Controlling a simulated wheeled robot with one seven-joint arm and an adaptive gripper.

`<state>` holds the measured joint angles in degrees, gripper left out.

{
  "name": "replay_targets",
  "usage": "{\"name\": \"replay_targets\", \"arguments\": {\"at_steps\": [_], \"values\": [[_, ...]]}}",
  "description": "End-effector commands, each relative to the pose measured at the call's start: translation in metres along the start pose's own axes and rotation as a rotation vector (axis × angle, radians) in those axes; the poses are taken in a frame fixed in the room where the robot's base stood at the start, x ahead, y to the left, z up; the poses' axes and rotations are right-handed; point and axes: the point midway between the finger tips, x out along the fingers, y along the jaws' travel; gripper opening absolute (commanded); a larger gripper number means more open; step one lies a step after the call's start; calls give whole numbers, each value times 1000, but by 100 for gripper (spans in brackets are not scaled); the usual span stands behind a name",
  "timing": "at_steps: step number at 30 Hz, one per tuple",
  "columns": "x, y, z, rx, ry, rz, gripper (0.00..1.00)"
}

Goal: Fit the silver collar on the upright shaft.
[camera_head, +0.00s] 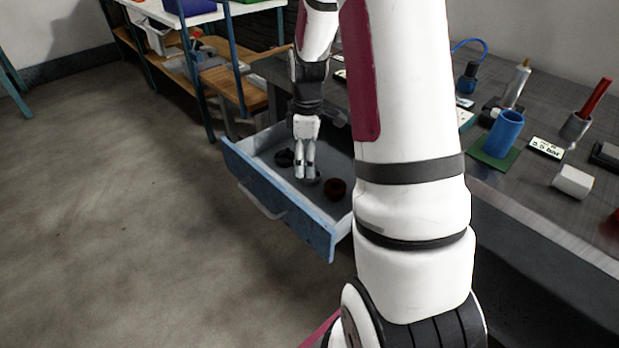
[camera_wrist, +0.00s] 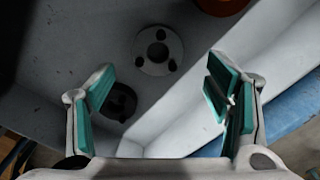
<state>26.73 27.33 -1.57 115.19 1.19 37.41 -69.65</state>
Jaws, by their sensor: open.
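The silver collar (camera_wrist: 157,69), a pale grey disc with a centre hole and smaller holes around it, lies flat on the drawer floor in the wrist view. My gripper (camera_wrist: 160,94) is open with teal pads, and the collar shows beyond and between its fingers, apart from them. In the head view my gripper (camera_head: 306,178) points down inside the open drawer. My arm hides part of the bench.
The blue drawer (camera_head: 285,208) has raised walls around my gripper. A blue cylinder (camera_head: 506,137), a red-handled item (camera_head: 594,98) and a white cylinder (camera_head: 573,180) crowd the bench.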

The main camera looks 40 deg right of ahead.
Motion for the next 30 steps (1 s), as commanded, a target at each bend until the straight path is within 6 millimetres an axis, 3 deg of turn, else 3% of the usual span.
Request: {"name": "replay_targets", "arguments": {"at_steps": [9,17,25,30], "values": [[44,2,3,0,-1,-3,72],[46,2,3,0,-1,-1,72],[46,2,3,0,-1,-1,11],[46,3,3,0,0,0,9]]}}
